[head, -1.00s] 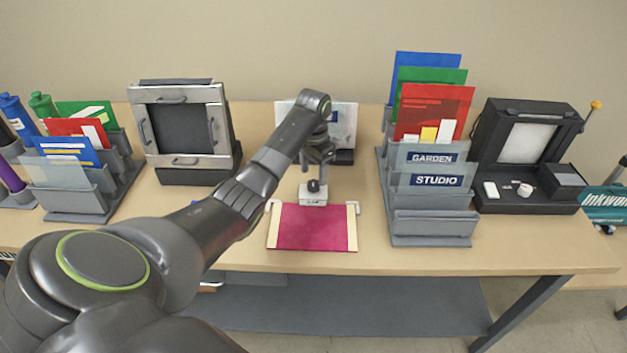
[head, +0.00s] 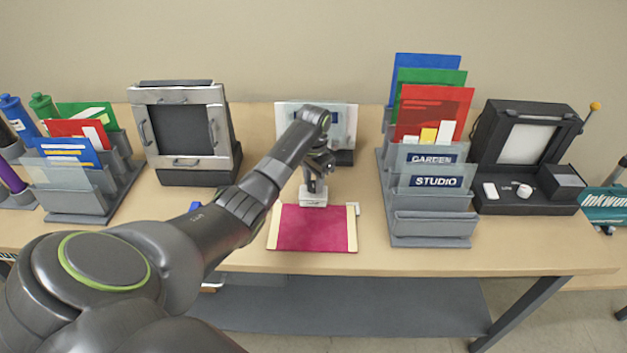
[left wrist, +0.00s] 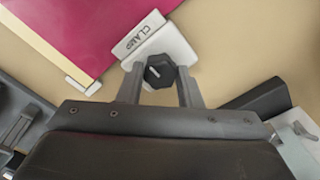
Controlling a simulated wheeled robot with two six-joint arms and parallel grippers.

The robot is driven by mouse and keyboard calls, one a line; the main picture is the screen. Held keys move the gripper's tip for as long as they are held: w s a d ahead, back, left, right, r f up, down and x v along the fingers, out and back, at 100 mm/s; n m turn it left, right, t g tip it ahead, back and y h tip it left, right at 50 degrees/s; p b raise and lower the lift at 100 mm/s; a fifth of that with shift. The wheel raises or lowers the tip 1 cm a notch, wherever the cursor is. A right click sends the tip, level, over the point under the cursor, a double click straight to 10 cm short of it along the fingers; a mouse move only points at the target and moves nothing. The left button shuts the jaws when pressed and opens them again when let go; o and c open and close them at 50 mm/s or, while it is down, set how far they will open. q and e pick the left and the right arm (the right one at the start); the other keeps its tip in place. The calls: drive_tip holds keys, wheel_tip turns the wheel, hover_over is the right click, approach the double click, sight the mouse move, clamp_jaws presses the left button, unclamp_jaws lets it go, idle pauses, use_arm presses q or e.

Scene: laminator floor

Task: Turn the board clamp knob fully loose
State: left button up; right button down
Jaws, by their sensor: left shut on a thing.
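The board clamp is a white block (head: 313,195) labelled CLAMP at the back edge of the red board (head: 312,230); in the left wrist view it shows as a white block (left wrist: 165,48). Its black knob (left wrist: 159,71) has a light pointer line and sits between the two fingers of my left gripper (left wrist: 160,84). The left gripper (head: 315,183) points down over the clamp and is shut on the knob. In the head view the gripper hides the knob. My right gripper is not in view.
A grey file rack (head: 432,228) labelled GARDEN and STUDIO stands right of the board. A framed black screen (head: 183,130) stands left at the back, and another rack with cards (head: 75,205) is at far left.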

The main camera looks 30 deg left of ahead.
use_arm(q)
drive_tip(key=shift+r+n+p, duration=0.25)
drive_tip(key=shift+n+p, duration=0.15)
drive_tip(key=shift+p, duration=0.4)
drive_tip(key=n+p, duration=0.4)
drive_tip(key=p, duration=0.1)
drive_tip(key=shift+r, duration=0.1)
drive_tip(key=n+p, duration=0.2)
drive_tip(key=n, duration=0.1)
drive_tip(key=shift+n+p, duration=0.3)
drive_tip(key=shift+p, duration=0.05)
drive_tip(key=n+p, duration=0.2)
drive_tip(key=n, duration=0.3)
drive_tip(key=n+p, duration=0.1)
drive_tip(key=n, duration=0.3)
drive_tip(key=shift+w+f+p, duration=0.1)
drive_tip(key=shift+f+p, duration=0.15)
drive_tip(key=shift+p, duration=0.15)
drive_tip(key=shift+n, duration=0.3)
drive_tip(key=o, duration=1)
